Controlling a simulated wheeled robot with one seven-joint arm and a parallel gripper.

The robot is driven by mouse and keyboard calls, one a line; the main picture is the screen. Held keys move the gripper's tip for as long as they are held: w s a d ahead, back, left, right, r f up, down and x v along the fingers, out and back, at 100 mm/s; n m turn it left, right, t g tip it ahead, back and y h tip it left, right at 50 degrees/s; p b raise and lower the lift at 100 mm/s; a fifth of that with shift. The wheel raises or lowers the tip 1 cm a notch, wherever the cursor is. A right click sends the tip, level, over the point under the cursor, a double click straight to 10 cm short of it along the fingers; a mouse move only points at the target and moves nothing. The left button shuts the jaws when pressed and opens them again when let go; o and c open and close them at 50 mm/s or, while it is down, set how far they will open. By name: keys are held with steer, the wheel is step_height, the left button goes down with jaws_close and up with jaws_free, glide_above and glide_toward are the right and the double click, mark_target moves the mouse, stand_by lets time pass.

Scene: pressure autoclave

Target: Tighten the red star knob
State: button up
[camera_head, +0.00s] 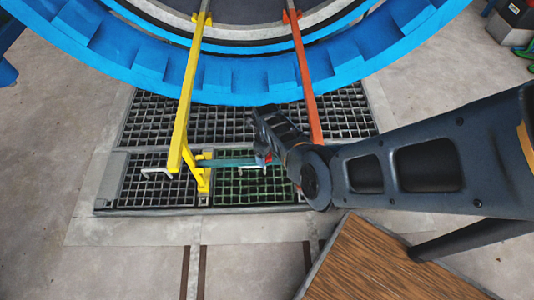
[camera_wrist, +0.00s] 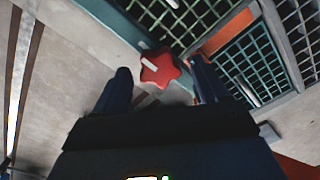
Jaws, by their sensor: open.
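The red star knob (camera_wrist: 160,67) shows in the wrist view, with a pale stripe across its face. It lies between the two dark fingers of my gripper (camera_wrist: 161,73), which are open and spread to either side of it. I see a gap on both sides, and I cannot tell how far the fingertips reach along the knob's depth. In the head view only a small red bit of the knob (camera_head: 264,158) shows at the right end of a teal bar (camera_head: 225,162). My dark wrist and arm partly cover that area.
A large blue ring (camera_head: 250,80) spans the top of the head view. A yellow bar (camera_head: 190,95) and an orange bar (camera_head: 305,80) run down from it, one on each side of my gripper. Floor grating (camera_head: 150,130) lies below. A wooden surface (camera_head: 385,265) is at the lower right.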

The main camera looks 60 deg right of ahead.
steer(key=shift+r+p, duration=2)
steer(key=shift+r, duration=1.9)
